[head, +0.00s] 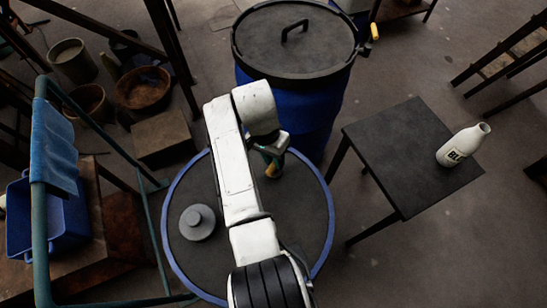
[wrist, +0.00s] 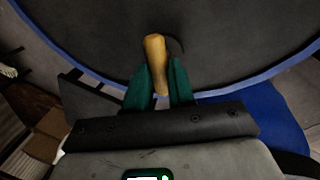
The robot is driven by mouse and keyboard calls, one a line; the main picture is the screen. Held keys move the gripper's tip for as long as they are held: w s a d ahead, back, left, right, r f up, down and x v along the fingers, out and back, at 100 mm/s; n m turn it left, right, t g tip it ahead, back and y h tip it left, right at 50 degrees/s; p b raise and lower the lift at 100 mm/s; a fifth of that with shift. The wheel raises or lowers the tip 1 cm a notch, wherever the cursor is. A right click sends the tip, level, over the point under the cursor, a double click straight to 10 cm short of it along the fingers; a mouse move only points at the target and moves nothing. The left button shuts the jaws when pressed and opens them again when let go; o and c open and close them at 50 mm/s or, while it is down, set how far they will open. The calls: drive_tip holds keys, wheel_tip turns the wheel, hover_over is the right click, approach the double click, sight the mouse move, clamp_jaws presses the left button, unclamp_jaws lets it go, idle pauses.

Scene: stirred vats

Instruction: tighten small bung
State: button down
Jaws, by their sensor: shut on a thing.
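The small bung is a tan, wood-coloured peg (wrist: 156,62) held between the green fingers of my gripper (wrist: 160,88) in the wrist view. It leans slightly, and its top end stands clear of the fingers. In the head view the bung (head: 273,171) shows only as a small tan spot under my gripper (head: 270,160), near the far edge of the near vat's dark lid (head: 240,195). A dark curved line lies beside the bung in the wrist view. Whether the bung sits in a hole cannot be told.
A grey, round stepped plug (head: 197,222) stands on the same lid at left. A blue vat (head: 290,110) with a handled lid stands behind. A dark table (head: 395,150) with a white bottle (head: 462,146) is at right. A teal rail frame (head: 42,200) borders the left.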

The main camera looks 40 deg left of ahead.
drive_tip(key=m, duration=0.3)
drive_tip(key=shift+w+m+g, duration=0.1)
drive_tip(key=shift+m+g, duration=0.2)
drive_tip(key=shift+d+m+g, duration=0.1)
drive_tip(key=shift+m+g, duration=0.2)
drive_tip(key=shift+m, duration=1.4)
drive_tip(key=c, duration=1)
unclamp_jaws()
drive_tip(key=shift+o, duration=0.2)
drive_tip(key=shift+r, duration=0.1)
drive_tip(key=b+v, duration=0.1)
drive_tip(key=v, duration=0.9)
drive_tip(key=shift+r, duration=0.3)
drive_tip(key=shift+w, duration=0.1)
